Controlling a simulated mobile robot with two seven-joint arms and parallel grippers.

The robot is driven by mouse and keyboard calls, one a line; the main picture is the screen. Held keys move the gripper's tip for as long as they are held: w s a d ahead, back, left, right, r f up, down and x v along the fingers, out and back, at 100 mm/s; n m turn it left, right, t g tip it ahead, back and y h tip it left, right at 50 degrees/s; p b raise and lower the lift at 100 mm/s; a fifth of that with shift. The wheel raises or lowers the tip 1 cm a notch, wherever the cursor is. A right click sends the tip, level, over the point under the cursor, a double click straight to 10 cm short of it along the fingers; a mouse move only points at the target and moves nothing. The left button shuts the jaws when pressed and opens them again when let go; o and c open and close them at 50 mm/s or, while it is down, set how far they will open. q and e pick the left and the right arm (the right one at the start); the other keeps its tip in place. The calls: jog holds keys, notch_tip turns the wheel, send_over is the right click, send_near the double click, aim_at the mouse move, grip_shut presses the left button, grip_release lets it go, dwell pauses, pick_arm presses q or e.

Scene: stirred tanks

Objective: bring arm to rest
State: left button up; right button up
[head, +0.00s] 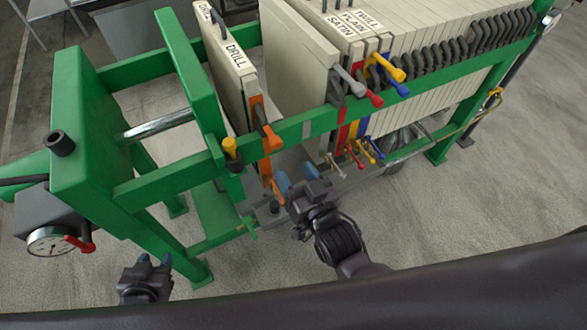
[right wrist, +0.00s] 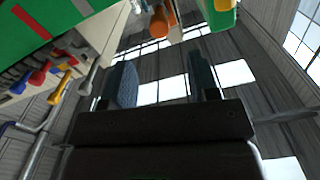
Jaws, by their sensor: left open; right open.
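My right gripper (head: 297,175) is open, in front of the lower part of the green press frame, just right of an orange-handled plate fitting. In the right wrist view its two dark blue fingers (right wrist: 163,78) stand apart with nothing between them. My right arm reaches up from the bottom centre of the head view. My left gripper (head: 154,261) is open and empty at the lower left, in front of the green end stand. Most of my left arm is out of view.
A green frame (head: 300,128) holds pale plates (head: 232,72), some labelled DRILL, with orange, red, yellow and blue handles (head: 395,72). A pressure gauge (head: 49,241) with a red lever sits at the left. The concrete floor (head: 480,200) is clear at right.

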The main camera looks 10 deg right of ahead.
jog(key=s+d+f+g+h, duration=0.1)
jog(key=s+d+f+h, duration=0.1)
jog(key=d, duration=0.5)
jog(key=s+d+f+g+h, duration=0.2)
jog(key=s+d+f, duration=0.3)
jog(key=d+f, duration=0.1)
jog(key=s+d+f+g+h, duration=0.2)
jog(key=s+d+f, duration=0.2)
jog(key=d, duration=0.5)
jog(key=shift+m, duration=0.4)
jog(key=shift+f, duration=0.15)
jog(key=shift+c, duration=1.2)
jog(key=shift+d, duration=0.15)
